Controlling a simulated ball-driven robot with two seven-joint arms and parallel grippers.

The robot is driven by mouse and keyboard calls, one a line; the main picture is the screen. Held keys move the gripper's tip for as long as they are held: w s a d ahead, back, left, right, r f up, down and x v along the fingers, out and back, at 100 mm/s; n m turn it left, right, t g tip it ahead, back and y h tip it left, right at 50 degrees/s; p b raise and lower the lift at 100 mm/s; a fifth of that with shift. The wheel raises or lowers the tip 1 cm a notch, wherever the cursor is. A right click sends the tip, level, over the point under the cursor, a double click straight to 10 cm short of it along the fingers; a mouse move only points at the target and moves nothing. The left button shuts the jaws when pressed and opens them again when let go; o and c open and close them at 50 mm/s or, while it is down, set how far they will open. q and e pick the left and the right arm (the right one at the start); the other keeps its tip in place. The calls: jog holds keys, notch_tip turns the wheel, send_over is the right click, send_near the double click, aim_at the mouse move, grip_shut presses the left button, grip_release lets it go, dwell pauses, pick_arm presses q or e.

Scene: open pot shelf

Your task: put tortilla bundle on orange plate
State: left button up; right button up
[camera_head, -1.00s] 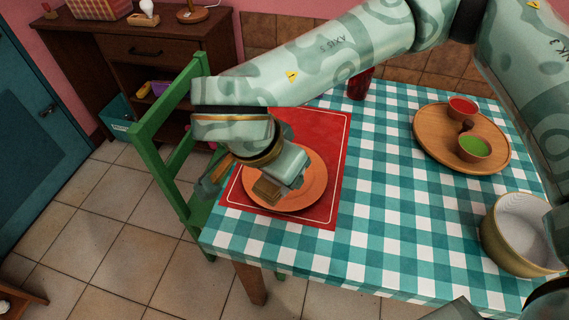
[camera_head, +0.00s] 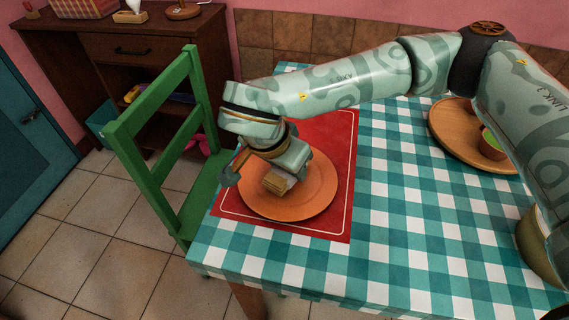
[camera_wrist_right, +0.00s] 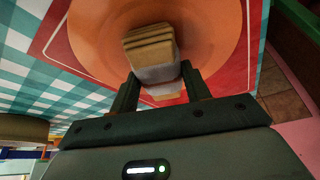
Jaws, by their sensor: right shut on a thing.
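The tortilla bundle (camera_head: 277,183) is a small stack of tan layers with a pale band around it. My right gripper (camera_head: 286,172) is shut on it, over the orange plate (camera_head: 312,202). In the right wrist view the bundle (camera_wrist_right: 150,45) sits between the two dark fingers (camera_wrist_right: 163,84), with the plate (camera_wrist_right: 90,30) behind it. I cannot tell whether the bundle touches the plate. The gripper hides part of the plate in the head view. My left gripper is not in view.
The plate lies on a red placemat (camera_head: 338,150) on a checkered table (camera_head: 400,210). A green chair (camera_head: 150,150) stands at the table's left edge. A wooden tray (camera_head: 452,140) with a green-filled cup (camera_head: 491,146) is at right. A bowl (camera_head: 535,245) shows partly behind my arm.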

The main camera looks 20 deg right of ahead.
jog(key=o, duration=1.1)
pick_arm(q)
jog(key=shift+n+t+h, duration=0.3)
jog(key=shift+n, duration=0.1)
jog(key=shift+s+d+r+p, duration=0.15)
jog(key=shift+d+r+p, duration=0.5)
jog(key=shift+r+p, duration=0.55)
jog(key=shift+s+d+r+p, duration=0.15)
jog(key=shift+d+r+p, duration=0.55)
jog(key=shift+p, duration=0.85)
pick_arm(e)
jog(key=shift+v, duration=6.1)
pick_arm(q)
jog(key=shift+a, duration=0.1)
